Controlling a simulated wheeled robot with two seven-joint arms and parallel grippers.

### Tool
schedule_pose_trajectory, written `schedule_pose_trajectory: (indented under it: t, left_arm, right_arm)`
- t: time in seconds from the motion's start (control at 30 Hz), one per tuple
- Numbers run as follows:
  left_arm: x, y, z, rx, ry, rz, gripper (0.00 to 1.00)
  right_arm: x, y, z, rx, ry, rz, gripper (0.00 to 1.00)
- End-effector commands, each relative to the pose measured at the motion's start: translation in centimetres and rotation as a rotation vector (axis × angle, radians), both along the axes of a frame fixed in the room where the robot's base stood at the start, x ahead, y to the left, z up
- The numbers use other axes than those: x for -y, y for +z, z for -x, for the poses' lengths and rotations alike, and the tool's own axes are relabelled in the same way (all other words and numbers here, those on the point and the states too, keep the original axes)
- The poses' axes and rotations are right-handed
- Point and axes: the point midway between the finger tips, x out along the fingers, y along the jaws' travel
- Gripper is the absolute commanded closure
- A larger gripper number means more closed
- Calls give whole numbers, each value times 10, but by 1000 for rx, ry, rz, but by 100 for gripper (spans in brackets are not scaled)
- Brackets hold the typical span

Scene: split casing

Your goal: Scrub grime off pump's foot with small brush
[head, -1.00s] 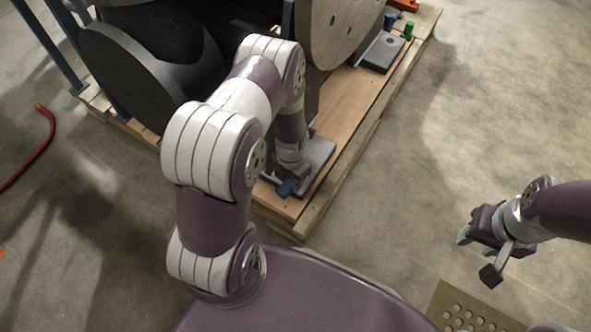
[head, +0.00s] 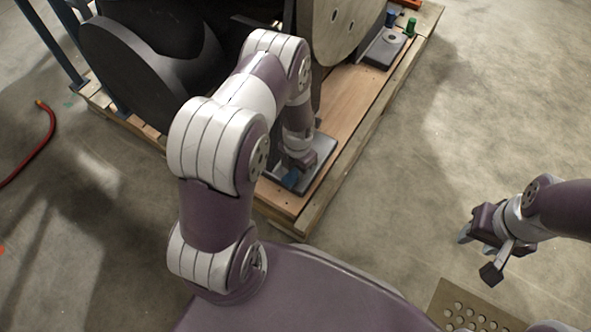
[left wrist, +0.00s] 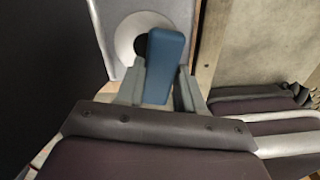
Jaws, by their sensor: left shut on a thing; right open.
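The pump's large dark casing (head: 150,62) stands on a wooden pallet. Its near foot is a grey plate (head: 322,152), partly hidden under my left arm. My left gripper (head: 297,167) is low over this foot, shut on the small brush (head: 290,179), of which a blue part shows. In the left wrist view the blue brush (left wrist: 164,62) sits between the fingertips, over a pale round disc (left wrist: 126,38) with a dark centre on the foot. Bristles and any contact are hidden. My right gripper (head: 482,245) is open and empty, above the floor at right.
A far grey foot (head: 378,52) has a blue item (head: 391,17) and a green item (head: 411,27) near it. The pallet's wooden edge (head: 345,165) runs beside the near foot. A red hose (head: 42,150) lies at left. Floor between pallet and right gripper is clear.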

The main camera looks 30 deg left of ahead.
Motion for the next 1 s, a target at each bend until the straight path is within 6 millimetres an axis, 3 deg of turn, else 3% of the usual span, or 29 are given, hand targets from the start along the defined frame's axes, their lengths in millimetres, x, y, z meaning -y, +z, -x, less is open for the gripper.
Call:
schedule_pose_trajectory:
  t: [0.17,0.7,1.0]
  left_arm:
    - [0,9,0,2,-1,0,100]
    - [0,82,0,1,-1,0,100]
    - [0,80,0,1,-1,0,100]
  right_arm:
    - [0,9,0,0,0,0,57]
    - [0,81,0,0,0,0,57]
    - [0,79,0,0,0,0,57]
